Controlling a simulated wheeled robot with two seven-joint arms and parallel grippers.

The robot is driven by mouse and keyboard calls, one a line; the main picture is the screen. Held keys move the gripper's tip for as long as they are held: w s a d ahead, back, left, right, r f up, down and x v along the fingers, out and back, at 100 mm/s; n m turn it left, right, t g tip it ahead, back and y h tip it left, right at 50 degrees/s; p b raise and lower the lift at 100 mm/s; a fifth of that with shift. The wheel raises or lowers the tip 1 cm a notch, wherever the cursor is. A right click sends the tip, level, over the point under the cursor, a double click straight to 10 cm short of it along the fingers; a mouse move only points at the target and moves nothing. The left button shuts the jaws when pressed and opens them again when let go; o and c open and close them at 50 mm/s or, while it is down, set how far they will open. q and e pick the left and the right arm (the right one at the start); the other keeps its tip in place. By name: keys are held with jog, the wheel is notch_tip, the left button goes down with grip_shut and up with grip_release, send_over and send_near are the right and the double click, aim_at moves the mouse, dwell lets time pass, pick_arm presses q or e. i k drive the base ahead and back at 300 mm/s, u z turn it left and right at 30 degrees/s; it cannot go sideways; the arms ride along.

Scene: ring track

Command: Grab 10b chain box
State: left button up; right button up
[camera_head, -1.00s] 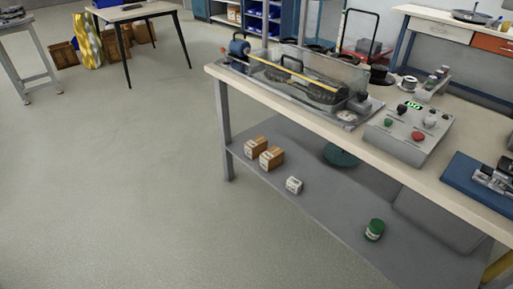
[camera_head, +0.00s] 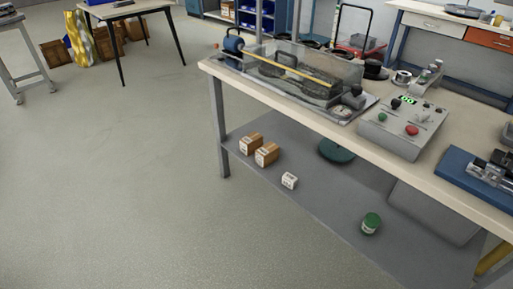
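Two small brown boxes with white labels, one box (camera_head: 250,143) and another box (camera_head: 267,154), stand side by side on the grey lower shelf (camera_head: 300,200) of the workbench. A smaller white box (camera_head: 289,181) stands to their right on the same shelf. The labels are too small to read, so I cannot tell which is the 10b chain box. Neither of my grippers shows in the head view.
A green tin (camera_head: 371,223) stands farther right on the shelf. The benchtop (camera_head: 440,165) above carries a ring track under a clear cover (camera_head: 300,75) and a control box (camera_head: 403,125). Open floor (camera_head: 110,190) lies to the left. A small table (camera_head: 125,12) stands behind.

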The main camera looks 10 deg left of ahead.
aim_at(248, 143)
jog(key=u, duration=0.9)
jog(key=k, duration=1.15)
jog(key=u, duration=1.05)
jog(key=i, duration=3.15)
jog(key=z, duration=0.55)
jog(key=i, duration=2.15)
jog(key=z, duration=2.05)
jog(key=i, duration=1.1)
jog(key=z, duration=1.25)
jog(key=i, duration=0.7)
